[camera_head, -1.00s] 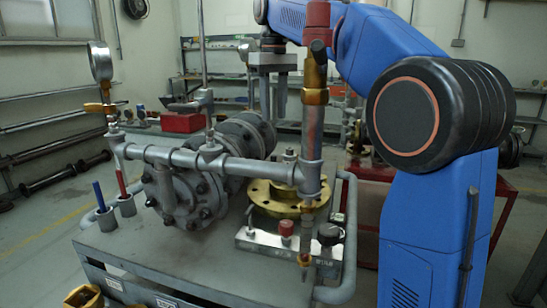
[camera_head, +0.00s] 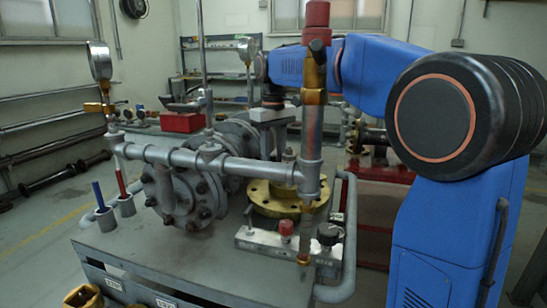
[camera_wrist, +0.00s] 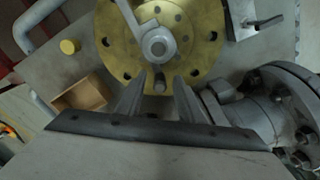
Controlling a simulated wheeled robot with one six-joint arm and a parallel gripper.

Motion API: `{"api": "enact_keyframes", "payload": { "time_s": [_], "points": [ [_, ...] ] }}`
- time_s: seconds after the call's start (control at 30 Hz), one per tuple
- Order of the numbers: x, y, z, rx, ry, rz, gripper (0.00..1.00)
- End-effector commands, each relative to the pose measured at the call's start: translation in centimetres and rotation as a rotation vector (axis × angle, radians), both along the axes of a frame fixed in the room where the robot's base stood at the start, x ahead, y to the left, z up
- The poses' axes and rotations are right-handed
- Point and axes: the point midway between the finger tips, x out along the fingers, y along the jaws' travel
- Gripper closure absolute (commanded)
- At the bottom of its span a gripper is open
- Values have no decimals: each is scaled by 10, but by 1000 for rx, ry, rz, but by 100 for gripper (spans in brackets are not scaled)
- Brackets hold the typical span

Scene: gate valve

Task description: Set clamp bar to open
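A grey bar (camera_wrist: 132,18) with a round hub lies across the brass flange (camera_wrist: 178,65) in the wrist view; I take it as the clamp bar, though I cannot be sure. The flange also shows in the head view (camera_head: 262,196), where the red-topped pipe partly hides it. My gripper (camera_wrist: 160,79) is open and empty, its two fingers apart over the flange's near edge, with a dark stud or hole between the tips. In the head view my gripper (camera_head: 276,138) is above and behind the flange, and its fingertips are hard to make out.
A metal plate (camera_head: 262,243) with a small lever and knobs sits in front of the flange. A pump body (camera_wrist: 281,105) is close on the right in the wrist view. An upright pipe (camera_head: 313,125) stands before the gripper. A small wooden box (camera_wrist: 82,95) lies on the bench.

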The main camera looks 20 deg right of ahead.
Motion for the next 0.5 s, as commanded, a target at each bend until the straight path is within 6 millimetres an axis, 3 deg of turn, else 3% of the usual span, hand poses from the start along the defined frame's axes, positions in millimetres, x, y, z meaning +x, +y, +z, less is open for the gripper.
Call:
{"api": "enact_keyframes", "payload": {
  "time_s": [0.27,0.4,0.5],
  "points": [
    [0,0,-1,0,0,0,66],
    [0,0,-1,0,0,0,97],
    [0,0,-1,0,0,0,100]
  ]
}}
